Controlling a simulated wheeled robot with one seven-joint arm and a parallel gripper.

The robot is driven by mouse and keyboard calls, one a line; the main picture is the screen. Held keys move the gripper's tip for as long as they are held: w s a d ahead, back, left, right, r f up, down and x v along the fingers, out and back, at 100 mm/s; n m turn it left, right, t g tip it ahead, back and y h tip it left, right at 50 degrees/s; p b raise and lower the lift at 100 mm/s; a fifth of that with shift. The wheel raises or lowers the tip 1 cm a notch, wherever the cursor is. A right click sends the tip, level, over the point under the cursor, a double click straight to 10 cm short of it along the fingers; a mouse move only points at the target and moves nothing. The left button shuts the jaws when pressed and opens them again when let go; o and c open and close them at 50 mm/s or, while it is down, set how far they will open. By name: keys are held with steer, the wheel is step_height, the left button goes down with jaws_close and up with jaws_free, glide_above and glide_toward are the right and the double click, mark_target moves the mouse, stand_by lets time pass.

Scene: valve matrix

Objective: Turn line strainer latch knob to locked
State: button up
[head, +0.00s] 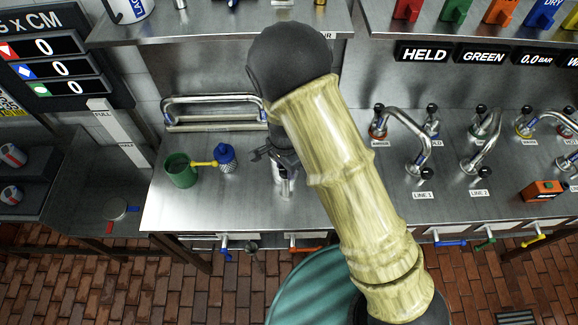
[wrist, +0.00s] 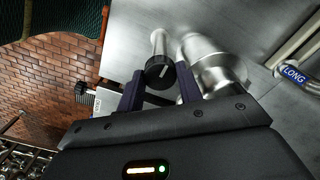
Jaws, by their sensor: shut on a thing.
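The black latch knob (wrist: 158,76) with a pale pointer mark sits at the end of a steel stem in the wrist view. My gripper (wrist: 161,84) has one dark finger on each side of the knob and is shut on it. The steel strainer body (wrist: 214,66) is right beside the right finger. In the head view my gripper (head: 259,155) is over the steel counter, next to an upright steel fitting (head: 285,186). My wrist and arm hide much of the strainer there, and I cannot make out the knob.
Coloured valve handles (head: 449,243) line the front edge.

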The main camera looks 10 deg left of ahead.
mark_target(284, 170)
steer(key=o, duration=1)
steer(key=shift+w+r, duration=0.15)
steer(key=shift+w, duration=0.35)
steer(key=shift+s+d, duration=0.1)
steer(key=shift+d, duration=0.1)
steer(key=shift+s+a, duration=0.3)
steer(key=shift+a, duration=0.1)
steer(key=shift+d, duration=0.1)
steer(key=shift+w+d+r, duration=0.1)
steer(key=shift+r, duration=0.15)
steer(key=r+b, duration=0.1)
steer(key=r, duration=0.4)
steer(key=r+b, duration=0.1)
steer(key=r, duration=0.5)
steer(key=r+b, duration=0.1)
steer(key=r, duration=0.4)
steer(key=shift+s+a+r, duration=0.2)
steer(key=shift+a+r, duration=0.05)
steer(key=shift+r, duration=0.05)
